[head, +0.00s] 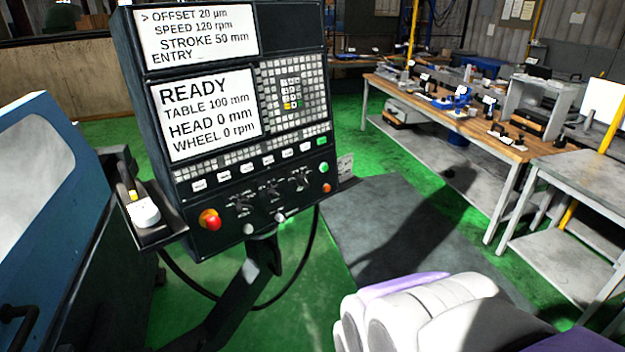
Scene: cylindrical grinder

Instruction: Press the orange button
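A dark control panel (228,185) stands tilted on an arm at the left centre. A small round orange button (326,188) sits near its lower right edge, just below a green button (323,168). A larger red mushroom knob (210,219) is at the panel's lower left. Nothing covers the orange button. White and purple parts of my own arm show at the bottom right, apart from the panel. My gripper's fingers cannot be made out in this view.
A blue machine body (45,210) is at the left, with a small side tray holding a white object (143,213). A wooden workbench (470,120) with tools and a grey table (585,175) stand at the right.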

